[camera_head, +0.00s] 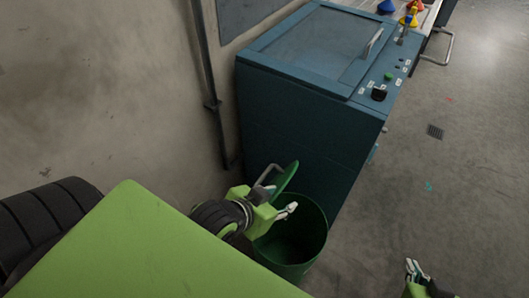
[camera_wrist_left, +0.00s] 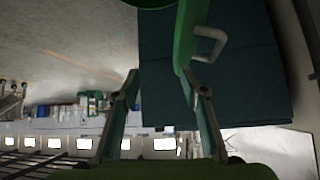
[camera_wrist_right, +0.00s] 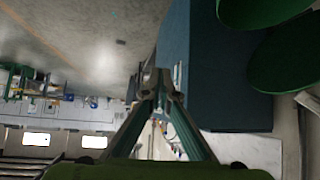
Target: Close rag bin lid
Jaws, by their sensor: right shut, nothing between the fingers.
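The green rag bin (camera_head: 318,232) stands on the floor at the front of the blue machine. Its round green lid (camera_head: 285,178) is raised, tilted up on the bin's far side, with a grey handle (camera_head: 263,173) on its outer face. My left gripper (camera_head: 281,202) is open beside the lid, above the bin's opening. In the left wrist view the lid (camera_wrist_left: 190,30) shows edge-on near the right fingertip; I cannot tell whether they touch. My right gripper (camera_head: 412,268) is shut and empty, well right of the bin; its fingertips meet in the right wrist view (camera_wrist_right: 157,82).
The blue machine (camera_head: 285,120) stands directly behind the bin, with a control panel on top. A concrete wall (camera_head: 110,90) with a pipe is at the left.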

